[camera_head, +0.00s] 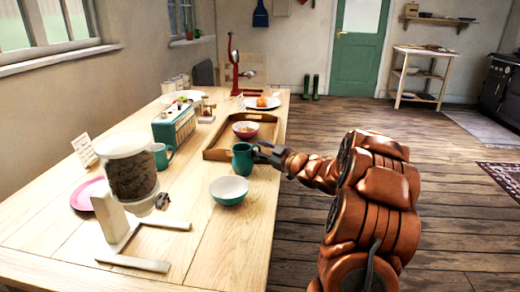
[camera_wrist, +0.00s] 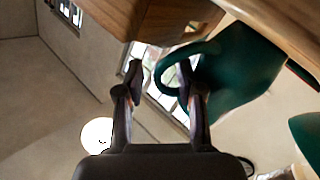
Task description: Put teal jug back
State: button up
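The teal jug (camera_head: 243,161) stands upright on the table near the tray's front edge, to the left of my gripper. My gripper (camera_head: 262,152) reaches in from the right at about the jug's height. In the wrist view the teal jug (camera_wrist: 240,70) fills the upper right, and its looped handle reaches across in front of my gripper (camera_wrist: 160,82). The two fingers are apart, with part of the handle showing in the gap; I cannot tell if either touches it.
A wooden tray (camera_head: 217,152) holding a bowl (camera_head: 245,130) lies just behind the jug. A teal-and-white bowl (camera_head: 228,190) stands in front. A teal mug (camera_head: 162,156), a teal radio (camera_head: 174,127) and a coffee grinder (camera_head: 130,175) stand left. The floor right of the table is open.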

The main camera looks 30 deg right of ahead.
jog(key=shift+r, duration=0.25)
jog(key=v, duration=1.2)
jog(key=shift+f+p, duration=0.2)
jog(key=shift+p, duration=0.2)
